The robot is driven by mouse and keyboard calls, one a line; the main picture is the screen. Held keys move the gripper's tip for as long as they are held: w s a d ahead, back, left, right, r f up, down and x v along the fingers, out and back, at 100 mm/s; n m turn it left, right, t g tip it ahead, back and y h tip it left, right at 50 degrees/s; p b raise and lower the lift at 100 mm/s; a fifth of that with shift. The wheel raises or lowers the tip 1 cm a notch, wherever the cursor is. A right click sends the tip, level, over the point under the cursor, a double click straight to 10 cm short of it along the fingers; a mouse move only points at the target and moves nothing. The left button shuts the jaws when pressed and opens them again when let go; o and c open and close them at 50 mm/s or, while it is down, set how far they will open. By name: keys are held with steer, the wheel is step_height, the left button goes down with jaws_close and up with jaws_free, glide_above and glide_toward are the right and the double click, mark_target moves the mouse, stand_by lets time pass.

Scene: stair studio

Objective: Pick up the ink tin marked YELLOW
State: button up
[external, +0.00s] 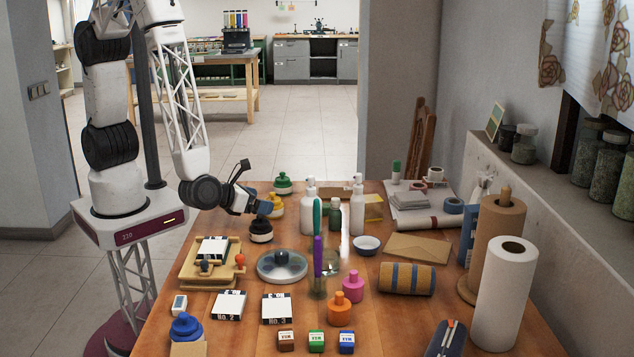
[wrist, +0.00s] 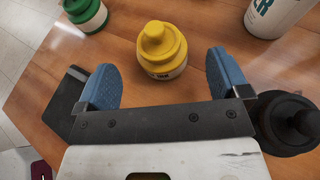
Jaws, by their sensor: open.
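A tin with a yellow top and a pale labelled body (wrist: 161,50) stands upright on the table in the wrist view. Its label is too small to read fully. It also shows in the external view as a yellow tin (external: 277,208), partly behind my gripper (external: 262,203). In the wrist view my gripper (wrist: 163,78) is open and empty. Its two blue fingers are spread wide, with the yellow tin just ahead of the gap between them, apart from both fingers.
A black tin (wrist: 292,124) stands close by the right finger, and a green tin (wrist: 86,14) stands at upper left. A white bottle (wrist: 277,14) is at upper right. The wooden table (external: 215,335) holds several stamps, pots and paper rolls. The table's left edge is near.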

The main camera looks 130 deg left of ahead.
mark_target(272, 193)
steer(key=shift+a, duration=0.1)
steer(key=shift+x, duration=2.5)
steer(key=shift+c, duration=0.2)
steer(key=c, duration=1.2)
steer(key=shift+r, duration=0.2)
steer(key=shift+w+r, duration=0.1)
steer(key=shift+r, duration=0.95)
steer(key=shift+s+d+r, duration=0.25)
steer(key=shift+s+r, duration=0.25)
steer(key=shift+r, duration=0.1)
steer(key=s+d, duration=0.2)
steer(key=s, duration=0.2)
steer(key=s+d+r, duration=0.1)
steer(key=s+d, duration=0.1)
steer(key=s, duration=0.3)
steer(key=s+d, duration=0.2)
steer(key=s, duration=0.2)
steer(key=shift+s+d+r, duration=0.15)
steer(key=shift+s+r, duration=0.05)
steer(key=shift+s, duration=0.1)
